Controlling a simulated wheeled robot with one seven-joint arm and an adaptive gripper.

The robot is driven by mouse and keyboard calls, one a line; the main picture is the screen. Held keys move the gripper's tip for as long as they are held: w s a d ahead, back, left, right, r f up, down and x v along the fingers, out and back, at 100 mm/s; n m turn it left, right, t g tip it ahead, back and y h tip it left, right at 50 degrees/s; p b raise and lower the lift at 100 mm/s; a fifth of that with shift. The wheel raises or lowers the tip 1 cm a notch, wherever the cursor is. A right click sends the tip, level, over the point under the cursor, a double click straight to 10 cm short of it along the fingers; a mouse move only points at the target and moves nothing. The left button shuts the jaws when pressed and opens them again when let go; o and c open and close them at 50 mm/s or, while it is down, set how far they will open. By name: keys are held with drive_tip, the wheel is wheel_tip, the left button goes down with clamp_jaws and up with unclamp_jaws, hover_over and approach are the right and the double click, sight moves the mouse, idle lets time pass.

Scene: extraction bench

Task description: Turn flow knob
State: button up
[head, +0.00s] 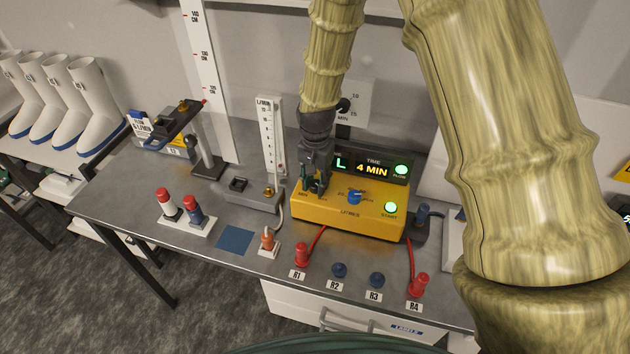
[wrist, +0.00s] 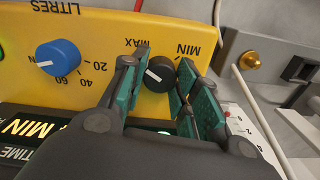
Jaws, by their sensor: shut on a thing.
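The flow knob (wrist: 157,75) is a small black dial with a white pointer line, between the MIN and MAX marks on the yellow pump box (head: 330,213). The wrist view shows my gripper (wrist: 166,70) with its green-padded fingers on either side of the knob, shut on it. In the head view my gripper (head: 314,186) reaches down to the left part of the box and hides the knob. A blue LITRES knob (head: 356,197) sits beside it and also shows in the wrist view (wrist: 58,57).
A display reading 4 MIN (head: 371,168) stands behind the box, with green lights lit. A flowmeter (head: 268,140) stands at the left. Red and blue plugs line the bench front, with a red plug (head: 302,254) at R1.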

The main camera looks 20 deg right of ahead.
sight(315, 183)
idle(0.4)
drive_tip(key=o, duration=1)
drive_tip(key=shift+o, duration=0.2)
drive_tip(key=shift+r, duration=0.1)
wheel_tip(315, 183, up, 12)
